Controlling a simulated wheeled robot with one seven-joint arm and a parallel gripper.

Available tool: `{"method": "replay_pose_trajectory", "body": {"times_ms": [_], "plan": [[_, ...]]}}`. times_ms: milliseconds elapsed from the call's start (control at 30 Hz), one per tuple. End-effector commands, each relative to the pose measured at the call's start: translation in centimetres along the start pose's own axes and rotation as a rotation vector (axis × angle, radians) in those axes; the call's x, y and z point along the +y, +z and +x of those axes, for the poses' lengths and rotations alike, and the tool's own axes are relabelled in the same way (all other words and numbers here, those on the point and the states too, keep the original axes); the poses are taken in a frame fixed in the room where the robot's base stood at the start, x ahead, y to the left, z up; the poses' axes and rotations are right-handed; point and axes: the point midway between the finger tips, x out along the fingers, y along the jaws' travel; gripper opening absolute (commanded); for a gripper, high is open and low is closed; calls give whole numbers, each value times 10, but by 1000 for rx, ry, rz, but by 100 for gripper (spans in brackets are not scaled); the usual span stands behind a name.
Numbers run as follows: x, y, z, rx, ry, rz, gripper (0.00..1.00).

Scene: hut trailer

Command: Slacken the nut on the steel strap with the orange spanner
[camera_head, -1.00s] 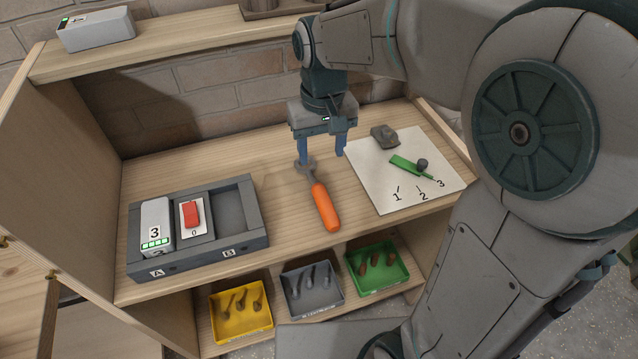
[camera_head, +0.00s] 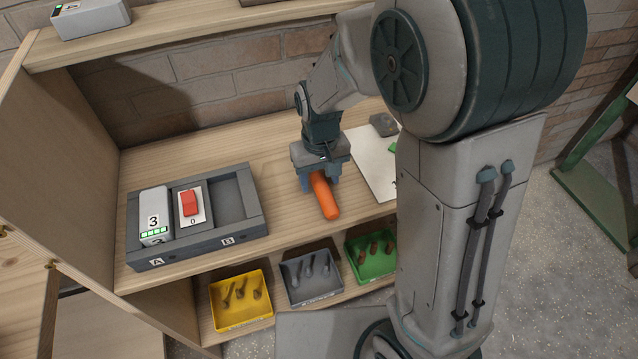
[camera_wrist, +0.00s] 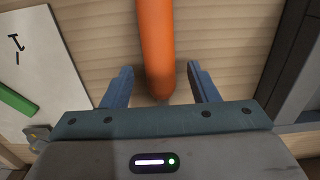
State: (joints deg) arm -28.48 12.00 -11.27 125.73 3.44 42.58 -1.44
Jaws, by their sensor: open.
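The orange spanner (camera_head: 325,198) lies on the wooden bench top, its handle end toward the front edge. My gripper (camera_head: 320,183) is above the handle, pointing down, and hides the metal head in the head view. In the wrist view, the open fingers (camera_wrist: 160,73) stand either side of the orange handle (camera_wrist: 155,40), with a gap on both sides. I cannot make out a steel strap or its nut in either view.
A white card (camera_head: 372,165) with a grey block (camera_head: 383,124) and a green piece (camera_head: 395,145) lies right, partly behind my arm. A grey tray (camera_head: 243,236) with a numbered box and red switch stands left. Yellow, grey and green bins of small parts sit below.

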Motion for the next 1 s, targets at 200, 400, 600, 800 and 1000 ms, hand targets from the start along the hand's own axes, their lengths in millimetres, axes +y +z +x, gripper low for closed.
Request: {"method": "replay_pose_trajectory", "body": {"times_ms": [200,400,600,800,1000], "plan": [[0,0,14,0,0,-1,54],[0,0,14,1,0,0,43],[0,0,14,1,0,0,0],[0,-1,13,2,0,0,0],[0,-1,5,4,-1,-1,0]]}}
